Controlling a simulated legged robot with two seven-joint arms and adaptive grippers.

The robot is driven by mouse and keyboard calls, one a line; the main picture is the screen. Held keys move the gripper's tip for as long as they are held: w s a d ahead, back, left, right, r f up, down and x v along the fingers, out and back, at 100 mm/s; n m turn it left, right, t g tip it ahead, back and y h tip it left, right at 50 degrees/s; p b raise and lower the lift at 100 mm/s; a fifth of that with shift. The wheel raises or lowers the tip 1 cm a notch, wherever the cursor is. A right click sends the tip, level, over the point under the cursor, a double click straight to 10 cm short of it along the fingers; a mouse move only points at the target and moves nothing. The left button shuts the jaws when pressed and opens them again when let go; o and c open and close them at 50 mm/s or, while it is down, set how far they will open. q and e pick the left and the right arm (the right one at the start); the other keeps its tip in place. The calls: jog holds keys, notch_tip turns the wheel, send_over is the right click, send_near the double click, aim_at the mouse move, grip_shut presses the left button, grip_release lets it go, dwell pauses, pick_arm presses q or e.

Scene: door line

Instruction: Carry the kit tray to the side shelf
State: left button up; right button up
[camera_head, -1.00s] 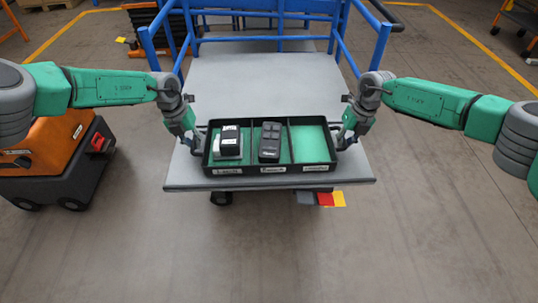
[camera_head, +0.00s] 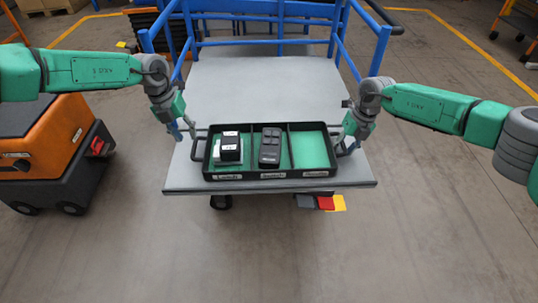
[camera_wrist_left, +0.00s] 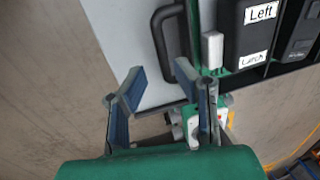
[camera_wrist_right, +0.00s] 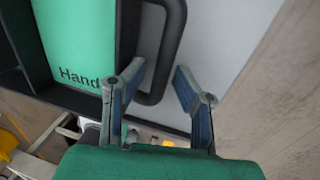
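The black kit tray (camera_head: 265,174) lies on the front of a grey cart platform. Its left compartment holds a black box (camera_head: 229,147) over a pale one, its middle a dark device (camera_head: 270,147); the right shows bare green lining. My left gripper (camera_head: 183,130) is open, just left of the tray's left handle (camera_head: 197,147); in the left wrist view the handle (camera_wrist_left: 160,38) is beyond the fingertips (camera_wrist_left: 160,78). My right gripper (camera_head: 345,143) is at the right handle; in the right wrist view its fingers (camera_wrist_right: 157,76) are apart, with the handle (camera_wrist_right: 176,30) between or just beyond them.
The grey platform (camera_head: 265,90) is clear behind the tray, with blue rails (camera_head: 270,42) around its back. An orange and black machine (camera_head: 50,150) stands on the floor at left. Coloured cards (camera_head: 325,203) show under the platform's front edge. Floor at right is open.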

jog(key=shift+r, duration=0.15)
pick_arm(q)
jog(key=r, duration=0.2)
jog(key=a+r, duration=0.1)
jog(key=r, duration=0.2)
jog(key=shift+r, duration=0.15)
pick_arm(e)
notch_tip(320, 180, up, 11)
jog(key=d, duration=0.2)
jog(key=shift+d+r, duration=0.15)
